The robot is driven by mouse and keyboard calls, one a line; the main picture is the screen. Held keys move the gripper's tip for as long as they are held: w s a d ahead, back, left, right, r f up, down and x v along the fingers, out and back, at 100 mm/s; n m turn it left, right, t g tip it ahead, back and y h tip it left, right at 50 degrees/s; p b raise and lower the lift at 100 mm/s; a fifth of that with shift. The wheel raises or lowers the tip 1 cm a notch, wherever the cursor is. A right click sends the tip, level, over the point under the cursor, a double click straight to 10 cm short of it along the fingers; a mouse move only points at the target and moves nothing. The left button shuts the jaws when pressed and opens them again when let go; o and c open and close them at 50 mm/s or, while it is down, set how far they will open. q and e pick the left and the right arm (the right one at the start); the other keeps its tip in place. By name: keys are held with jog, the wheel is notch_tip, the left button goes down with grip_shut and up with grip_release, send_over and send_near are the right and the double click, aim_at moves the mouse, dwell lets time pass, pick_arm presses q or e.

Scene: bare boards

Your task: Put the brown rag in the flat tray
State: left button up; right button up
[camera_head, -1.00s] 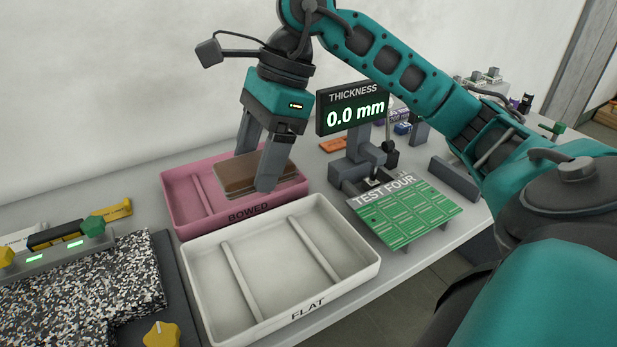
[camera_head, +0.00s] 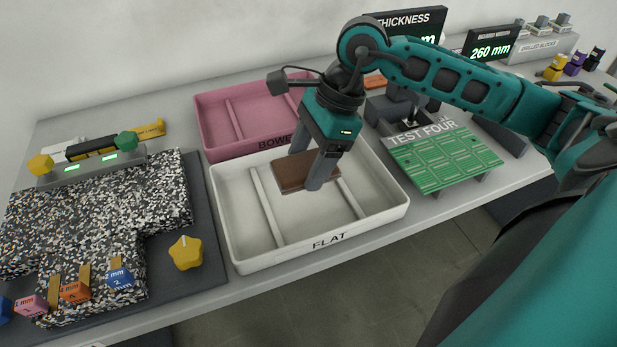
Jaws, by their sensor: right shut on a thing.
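The brown rag (camera_head: 292,173) is a flat, folded rectangle between the fingers of my right gripper (camera_head: 304,177). The gripper is shut on it and holds it over the white flat tray (camera_head: 330,240), above its middle divider area. I cannot tell whether the rag touches the tray floor. The tray is marked FLAT on its front wall and looks otherwise empty, with two ribs across it. My left gripper is not in view.
The pink BOWED tray (camera_head: 215,128) stands behind the flat tray. A green TEST FOUR board (camera_head: 445,160) stands to the right, near the THICKNESS display (camera_head: 405,22). A speckled slab (camera_head: 95,225) and a yellow knob (camera_head: 186,252) lie to the left.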

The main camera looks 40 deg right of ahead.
aim_at(309, 196)
jog(key=shift+f, duration=2.35)
jog(key=shift+f+b, duration=0.65)
jog(key=shift+b, duration=0.25)
jog(key=o, duration=0.9)
jog(key=shift+o, duration=0.2)
jog(key=shift+r+p, duration=0.45)
jog(key=shift+p, duration=0.1)
jog(key=v, duration=1.1)
jog(key=shift+d+r+p, duration=0.15)
jog(key=shift+r+p, duration=0.2)
jog(key=shift+p, duration=0.05)
jog(key=shift+s+d+r, duration=0.1)
jog(key=shift+r, duration=0.25)
